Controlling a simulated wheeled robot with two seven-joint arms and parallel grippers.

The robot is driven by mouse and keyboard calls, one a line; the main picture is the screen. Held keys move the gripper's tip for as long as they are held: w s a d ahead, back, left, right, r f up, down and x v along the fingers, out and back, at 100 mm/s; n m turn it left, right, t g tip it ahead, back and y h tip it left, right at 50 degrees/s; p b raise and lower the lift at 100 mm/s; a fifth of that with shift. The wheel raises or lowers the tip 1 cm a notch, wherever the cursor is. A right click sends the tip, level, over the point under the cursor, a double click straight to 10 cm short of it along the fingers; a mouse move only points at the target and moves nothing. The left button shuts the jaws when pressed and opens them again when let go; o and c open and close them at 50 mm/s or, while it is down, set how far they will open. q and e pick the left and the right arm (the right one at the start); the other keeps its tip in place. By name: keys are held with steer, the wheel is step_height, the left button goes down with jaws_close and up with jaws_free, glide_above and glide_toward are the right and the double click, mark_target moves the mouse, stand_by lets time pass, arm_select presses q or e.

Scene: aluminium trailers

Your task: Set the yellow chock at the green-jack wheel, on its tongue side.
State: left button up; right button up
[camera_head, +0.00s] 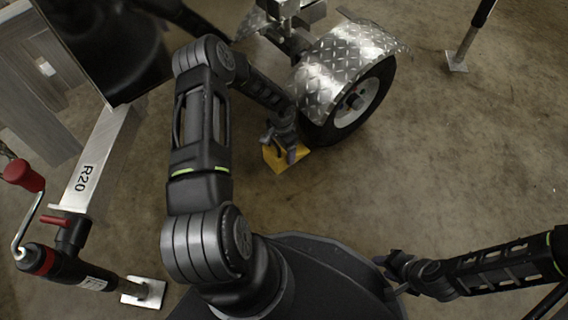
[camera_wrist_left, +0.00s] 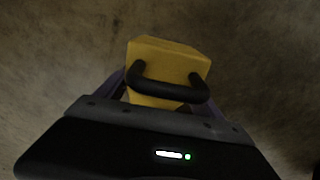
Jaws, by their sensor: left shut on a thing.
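The yellow chock (camera_head: 284,158) is at the left of the trailer wheel (camera_head: 352,103), close to the tyre's lower left side. I cannot tell whether it touches the tyre or rests on the floor. My left gripper (camera_head: 287,147) is over the chock and shut on it. In the left wrist view the yellow chock (camera_wrist_left: 165,62) has a black handle (camera_wrist_left: 168,88) between my fingers, with bare floor around it. My right gripper (camera_head: 396,268) is low at the right, away from the chock; its jaws are too unclear to read. No green jack is visible.
A diamond-plate fender (camera_head: 340,62) covers the wheel's top. A pale tongue beam marked R20 (camera_head: 92,165) and a jack with a red crank handle (camera_head: 24,176) stand at the left. A support leg (camera_head: 457,62) stands at the upper right. The floor right of the wheel is clear.

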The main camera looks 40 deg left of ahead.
arm_select(q)
step_height(320, 180, down, 4)
steer(key=shift+b, duration=0.65)
steer(key=shift+f+b, duration=0.9)
steer(key=shift+f, duration=0.95)
steer(key=shift+f, duration=0.1)
steer(key=o, duration=2.1)
